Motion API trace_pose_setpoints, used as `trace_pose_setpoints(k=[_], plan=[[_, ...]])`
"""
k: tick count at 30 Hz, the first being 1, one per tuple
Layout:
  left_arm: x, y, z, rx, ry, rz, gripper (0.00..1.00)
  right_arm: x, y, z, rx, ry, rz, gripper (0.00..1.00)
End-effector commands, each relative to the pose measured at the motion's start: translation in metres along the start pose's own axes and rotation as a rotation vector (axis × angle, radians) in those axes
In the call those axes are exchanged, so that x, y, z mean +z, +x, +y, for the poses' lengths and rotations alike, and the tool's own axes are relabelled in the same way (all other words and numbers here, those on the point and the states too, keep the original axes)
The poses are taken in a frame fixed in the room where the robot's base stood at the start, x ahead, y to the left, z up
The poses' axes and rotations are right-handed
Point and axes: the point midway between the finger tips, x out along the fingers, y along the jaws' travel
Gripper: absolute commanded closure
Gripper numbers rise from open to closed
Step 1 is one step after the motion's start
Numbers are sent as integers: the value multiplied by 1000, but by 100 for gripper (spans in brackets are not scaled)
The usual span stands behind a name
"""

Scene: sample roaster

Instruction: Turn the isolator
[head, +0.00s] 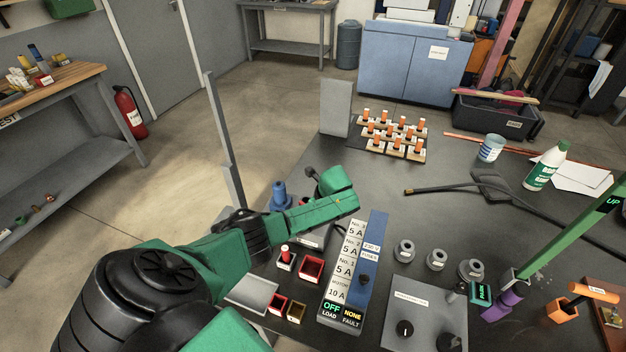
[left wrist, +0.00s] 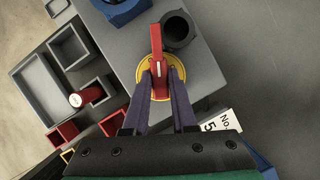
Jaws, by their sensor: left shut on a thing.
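The isolator shows in the left wrist view as a red handle (left wrist: 156,45) on a round yellow plate (left wrist: 145,80), fixed to a grey box top (left wrist: 195,75). My left gripper (left wrist: 160,78) has its two purple fingers on either side of the handle's near end and is shut on it. The handle runs up and down in that picture. In the head view my green left wrist hides the isolator and the fingertips. A panel (head: 347,278) there reads OFF for load and NONE for fault. My right gripper is not clearly in view.
Small red boxes (head: 311,268) and a grey tray (head: 252,293) lie near my arm. A green beam (head: 575,235) with a purple end rises at right.

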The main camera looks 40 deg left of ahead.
Motion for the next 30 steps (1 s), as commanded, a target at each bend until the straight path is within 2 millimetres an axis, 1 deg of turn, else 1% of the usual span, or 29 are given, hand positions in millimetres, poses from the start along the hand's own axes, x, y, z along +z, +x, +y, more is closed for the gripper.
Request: trace_pose_setpoints(k=[1, 6, 15, 21, 30], plan=[[-1, 2, -2, 15, -41, 2, 100, 0, 5, -1, -1, 0, 0, 100], [-1, 2, -2, 72, -178, 0, 100, 1, 15, -2, -2, 0, 0, 100], [-1, 2, -3, 143, -349, 1, 100, 2, 30, -3, -3, 0, 0, 100], [0, 1, -3, 167, -405, 1, 100, 3, 34, -3, -3, 0, 0, 100], [1, 0, -3, 173, -422, 0, 100, 3, 35, -3, -3, 0, 0, 100]])
